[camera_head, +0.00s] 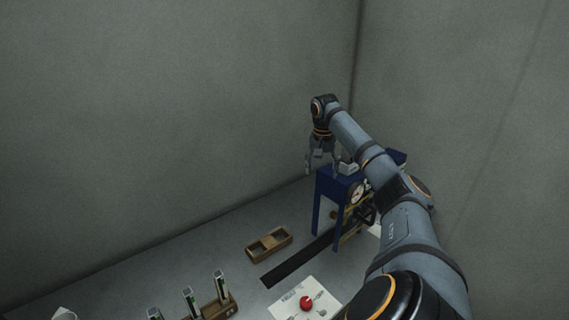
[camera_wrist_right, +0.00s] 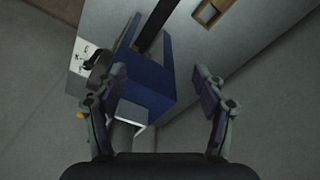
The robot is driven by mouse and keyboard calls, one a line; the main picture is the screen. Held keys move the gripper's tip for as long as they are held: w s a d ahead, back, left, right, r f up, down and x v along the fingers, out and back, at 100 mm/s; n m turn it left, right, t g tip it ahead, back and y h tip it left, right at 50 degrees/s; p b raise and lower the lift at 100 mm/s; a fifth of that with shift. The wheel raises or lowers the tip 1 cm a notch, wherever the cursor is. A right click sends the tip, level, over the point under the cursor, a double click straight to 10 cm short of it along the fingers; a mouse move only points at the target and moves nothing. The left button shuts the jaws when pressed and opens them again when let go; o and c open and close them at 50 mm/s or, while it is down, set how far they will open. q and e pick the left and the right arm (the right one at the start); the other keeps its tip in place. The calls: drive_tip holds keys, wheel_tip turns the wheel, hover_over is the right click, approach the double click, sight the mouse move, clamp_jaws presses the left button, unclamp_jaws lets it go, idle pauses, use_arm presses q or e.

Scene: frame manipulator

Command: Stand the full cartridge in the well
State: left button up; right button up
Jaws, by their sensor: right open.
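Several slim cartridges, pale and dark with green marks, stand upright at the lower left of the head view; one (camera_head: 221,285) is at the wooden rack (camera_head: 229,309). I cannot tell which is full. A blue frame (camera_head: 325,190) with a round gauge (camera_head: 357,191) stands under my right arm. A whitish piece (camera_head: 348,167) is at its top; I cannot tell if this is the well. My right gripper (camera_head: 321,170) is open and empty by the frame's top left. In the right wrist view, the open fingers (camera_wrist_right: 160,78) straddle the view of the blue frame (camera_wrist_right: 150,88).
A white panel with a red button (camera_head: 306,303) is in front. Walls stand close behind the frame. A white object (camera_head: 65,314) is cut off at lower left.

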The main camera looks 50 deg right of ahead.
drive_tip(key=w+a+f+b, duration=0.1)
drive_tip(key=w+a+f, duration=0.3)
drive_tip(key=f, duration=0.2)
drive_tip(key=w+a+f+b, duration=0.2)
drive_tip(key=w+a+f, duration=0.2)
drive_tip(key=f, duration=0.3)
drive_tip(key=shift+a+f, duration=0.25)
drive_tip(key=shift+a, duration=0.45)
drive_tip(key=shift+w, duration=0.1)
